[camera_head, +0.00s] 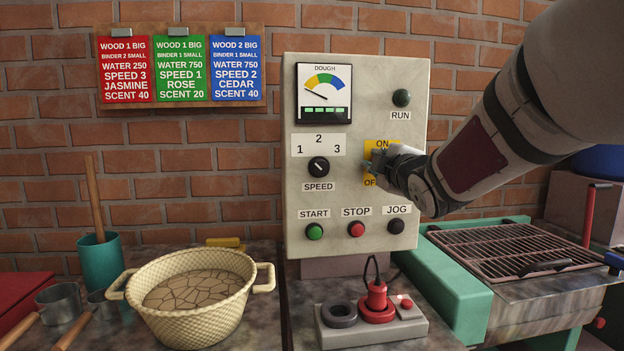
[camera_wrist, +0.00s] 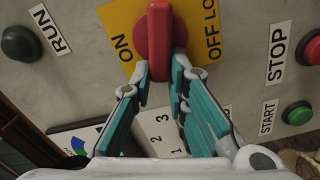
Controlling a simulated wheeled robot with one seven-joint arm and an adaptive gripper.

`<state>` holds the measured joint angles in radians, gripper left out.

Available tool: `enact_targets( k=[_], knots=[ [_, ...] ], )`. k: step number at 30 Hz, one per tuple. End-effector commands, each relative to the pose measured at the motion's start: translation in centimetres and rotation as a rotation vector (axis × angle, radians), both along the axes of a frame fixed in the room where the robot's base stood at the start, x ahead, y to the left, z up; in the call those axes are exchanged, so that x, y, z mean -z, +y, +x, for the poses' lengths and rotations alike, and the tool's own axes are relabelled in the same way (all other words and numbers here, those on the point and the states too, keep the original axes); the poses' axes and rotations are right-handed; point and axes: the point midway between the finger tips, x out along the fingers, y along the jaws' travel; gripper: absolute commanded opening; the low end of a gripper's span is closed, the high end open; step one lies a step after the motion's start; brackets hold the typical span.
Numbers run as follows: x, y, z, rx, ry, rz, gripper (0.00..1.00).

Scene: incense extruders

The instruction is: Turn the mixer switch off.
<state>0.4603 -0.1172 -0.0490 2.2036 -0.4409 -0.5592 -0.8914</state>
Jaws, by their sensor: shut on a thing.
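The mixer switch is a red rotary knob with a raised bar handle (camera_wrist: 161,35). It sits on a yellow plate (camera_wrist: 118,18) marked ON and OFF on the grey control panel (camera_head: 299,90). My gripper (camera_wrist: 167,75) has its two teal-padded fingers closed on either side of the handle's near end. In the wrist view the handle points roughly up and down the picture, between ON on the left and OFF LOCK on the right. In the head view my gripper (camera_head: 374,163) covers the knob; only parts of the yellow plate (camera_head: 376,144) show.
A dark green RUN lamp (camera_head: 401,97) is above the switch; START (camera_head: 314,232), STOP (camera_head: 356,229) and JOG (camera_head: 396,226) buttons lie below. A speed dial (camera_head: 318,167) is left. A red plug (camera_head: 376,298) stands on a power strip below. A grill (camera_head: 510,247) is right.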

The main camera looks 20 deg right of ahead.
Motion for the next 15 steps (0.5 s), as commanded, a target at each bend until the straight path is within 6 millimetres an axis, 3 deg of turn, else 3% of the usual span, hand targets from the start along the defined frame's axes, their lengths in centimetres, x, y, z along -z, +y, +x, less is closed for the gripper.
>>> enact_targets(
  k=[15],
  knots=[
    [0.99, 0.11, 0.07, 0.000, 0.080, -0.275, 0.00]
  ],
)
